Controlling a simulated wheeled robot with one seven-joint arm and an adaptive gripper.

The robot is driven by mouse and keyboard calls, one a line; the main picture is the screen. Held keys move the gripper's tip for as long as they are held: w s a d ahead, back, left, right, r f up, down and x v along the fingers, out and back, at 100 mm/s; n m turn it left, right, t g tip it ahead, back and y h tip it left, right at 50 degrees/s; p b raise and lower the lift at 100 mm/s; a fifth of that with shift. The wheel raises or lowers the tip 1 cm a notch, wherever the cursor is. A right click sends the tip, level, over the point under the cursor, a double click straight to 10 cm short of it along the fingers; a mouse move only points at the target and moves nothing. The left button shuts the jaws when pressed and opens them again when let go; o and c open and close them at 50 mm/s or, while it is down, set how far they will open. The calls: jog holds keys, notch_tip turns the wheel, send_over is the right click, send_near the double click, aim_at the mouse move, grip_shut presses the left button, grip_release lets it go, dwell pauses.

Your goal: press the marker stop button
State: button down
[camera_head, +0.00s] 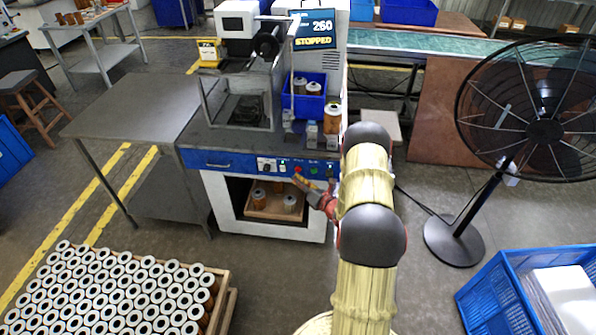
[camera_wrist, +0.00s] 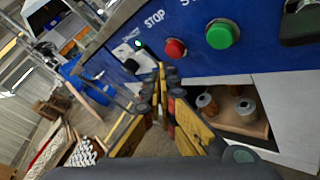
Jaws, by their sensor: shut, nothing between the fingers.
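The red stop button (camera_wrist: 175,47) is on the blue front panel of the machine, below a white "STOP" label in the wrist view. It shows small in the head view (camera_head: 297,169). My gripper (camera_wrist: 164,76) is shut and empty, its yellow fingers together. The fingertips are just below and left of the red button in the wrist view. Whether they touch the panel cannot be told. In the head view my gripper (camera_head: 297,181) is in front of the panel, close to the red button. The machine's screen (camera_head: 314,29) reads "STOPPED".
A green button (camera_wrist: 222,34) is right of the red one, and a black-and-white switch (camera_wrist: 130,57) is left. Below the panel an open bay holds a box (camera_head: 258,208) with cartridges. A fan (camera_head: 540,130) stands to the right. A cartridge pallet (camera_head: 226,300) is at lower left.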

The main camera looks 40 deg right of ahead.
jog(key=s+a+p, duration=0.1)
jog(key=s+a, duration=0.2)
jog(key=shift+a, duration=0.25)
dwell(0.9)
